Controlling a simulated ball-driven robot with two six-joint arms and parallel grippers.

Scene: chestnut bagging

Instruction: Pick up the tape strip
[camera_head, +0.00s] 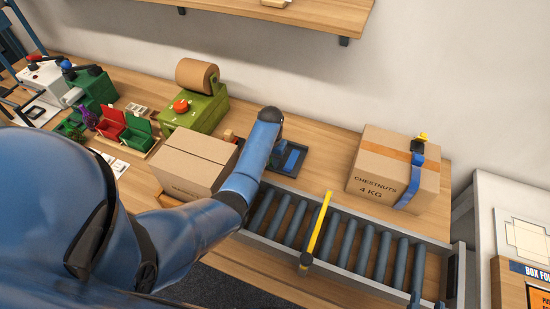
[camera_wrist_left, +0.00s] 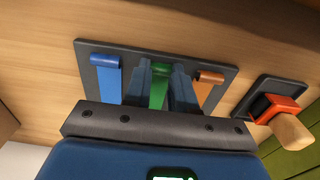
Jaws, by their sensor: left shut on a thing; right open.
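A dark tray (camera_wrist_left: 225,76) with a blue strip (camera_wrist_left: 110,85), a green strip (camera_wrist_left: 159,88) and an orange strip (camera_wrist_left: 207,90) shows in the left wrist view. My left gripper (camera_wrist_left: 160,72) is shut on the green strip, with a finger on each side of it. In the head view the tray (camera_head: 302,151) lies behind the conveyor, and my blue arm hides most of the left gripper. My right gripper (camera_head: 427,301) is open at the bottom edge, with only its tips in view.
A roller conveyor (camera_head: 370,242) with a yellow bar (camera_head: 319,225) runs in front. A small dark holder (camera_wrist_left: 267,88) with an orange tool (camera_wrist_left: 275,108) lies beside the tray.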

